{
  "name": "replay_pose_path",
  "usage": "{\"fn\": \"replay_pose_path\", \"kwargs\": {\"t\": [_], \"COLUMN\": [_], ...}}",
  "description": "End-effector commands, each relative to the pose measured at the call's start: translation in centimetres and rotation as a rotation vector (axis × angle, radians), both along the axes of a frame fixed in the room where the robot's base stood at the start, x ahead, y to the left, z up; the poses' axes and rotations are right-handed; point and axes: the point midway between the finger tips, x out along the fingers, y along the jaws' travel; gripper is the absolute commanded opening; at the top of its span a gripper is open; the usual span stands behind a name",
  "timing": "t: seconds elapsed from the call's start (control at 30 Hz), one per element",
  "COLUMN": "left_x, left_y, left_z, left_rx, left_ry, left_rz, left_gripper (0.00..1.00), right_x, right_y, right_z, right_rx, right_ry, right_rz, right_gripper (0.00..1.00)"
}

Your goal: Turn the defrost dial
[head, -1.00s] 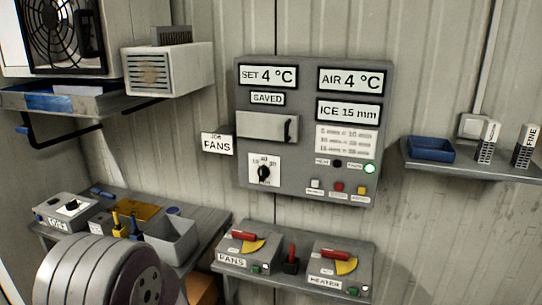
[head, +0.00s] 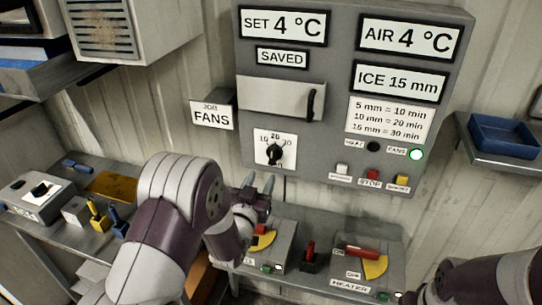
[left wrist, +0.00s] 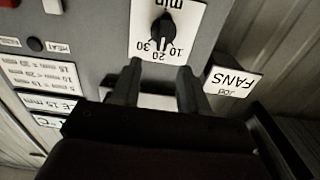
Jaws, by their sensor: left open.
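The defrost dial (head: 275,152) is a black knob on a white plate, low on the left of the grey control panel (head: 300,165). Its scale reads 10, 20, 30. It also shows upside down in the left wrist view (left wrist: 163,28); I cannot tell surely where its pointer stands. My left gripper (head: 258,183) is open and empty, just below the dial and apart from it. In the left wrist view its two fingers (left wrist: 160,70) reach towards the dial plate. My right arm shows at the lower right, but its gripper is out of view.
The panel reads ICE 15 mm (head: 398,83), above a minutes chart (head: 389,119). A closed cover (head: 275,97) sits above the dial and a FANS sign (head: 211,115) left of it. Buttons (head: 371,175) line the lower right. Lever boxes (head: 357,268) stand on a shelf below.

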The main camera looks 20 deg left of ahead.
Motion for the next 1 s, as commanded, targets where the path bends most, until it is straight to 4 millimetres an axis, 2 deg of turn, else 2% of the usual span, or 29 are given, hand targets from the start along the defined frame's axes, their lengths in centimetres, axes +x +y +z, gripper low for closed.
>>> {"fn": "replay_pose_path", "kwargs": {"t": [0.03, 0.1, 0.3, 0.5, 0.77, 0.87, 0.9, 1.0], "left_x": [1.3, 3.3, 7.5, 9.1, 9.2, 9.2, 9.2, 9.2], "left_y": [-0.1, -0.1, -0.2, -0.3, -0.3, -0.3, -0.3, -0.3], "left_z": [0.5, 0.5, 0.3, 0.2, 0.0, 0.0, 0.0, 0.1], "left_rx": [0.0, 0.0, 0.0, 0.0, 0.0, 0.0, 0.0, 0.0], "left_ry": [0.001, 0.001, 0.001, 0.002, 0.003, 0.003, 0.003, 0.003], "left_rz": [0.0, 0.0, 0.001, 0.001, 0.001, 0.001, 0.001, 0.001], "left_gripper": [0.45, 0.45, 0.45, 0.45, 0.45, 0.15, 0.02, 0.0], "right_x": [0.0, 0.0, 0.0, 0.0, 0.0, 0.0, 0.0, 0.0], "right_y": [0.0, 0.0, 0.0, 0.0, 0.0, 0.0, 0.0, 0.0], "right_z": [0.9, 1.5, 2.7, 2.9, 2.9, 2.9, 2.9, 2.9], "right_rx": [0.0, 0.0, 0.0, 0.0, 0.0, 0.0, 0.0, 0.0], "right_ry": [0.0, 0.0, 0.0, 0.0, 0.0, 0.0, 0.0, 0.0], "right_rz": [0.0, 0.0, 0.0, 0.0, 0.0, 0.0, 0.0, 0.0], "right_gripper": [0.43, 0.43, 0.43, 0.43, 0.43, 0.43, 0.43, 0.43]}}
